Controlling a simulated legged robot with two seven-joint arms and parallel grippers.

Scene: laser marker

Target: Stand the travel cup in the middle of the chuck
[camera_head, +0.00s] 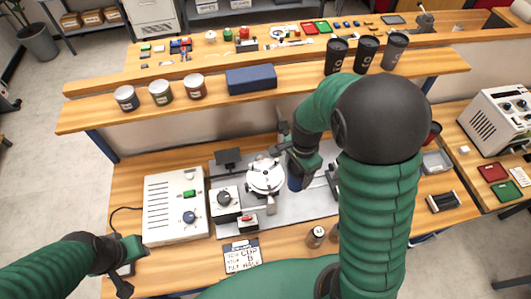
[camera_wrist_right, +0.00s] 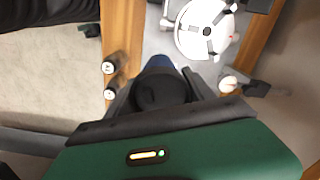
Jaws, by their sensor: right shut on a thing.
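The travel cup (camera_wrist_right: 160,90), blue with a black lid, is between the fingers of my right gripper (camera_wrist_right: 158,92) in the right wrist view. In the head view, a strip of the blue cup (camera_head: 295,184) shows below my right gripper (camera_head: 303,168), just right of the chuck; the arm hides much of it. The chuck (camera_head: 266,177) is a round white disc with dark jaws around its centre. It also shows at the top of the right wrist view (camera_wrist_right: 190,38), apart from the cup, with its middle bare. My left gripper (camera_head: 126,268) is at the lower left, away from the chuck; its fingers are unclear.
A white control box (camera_head: 174,207) and a dial box (camera_head: 224,199) stand left of the chuck. Small bottles (camera_head: 316,237) stand in front. A lettered card (camera_head: 242,256) lies near the front edge. Dark cups (camera_head: 367,54) and a blue case (camera_head: 251,79) stand on the shelf.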

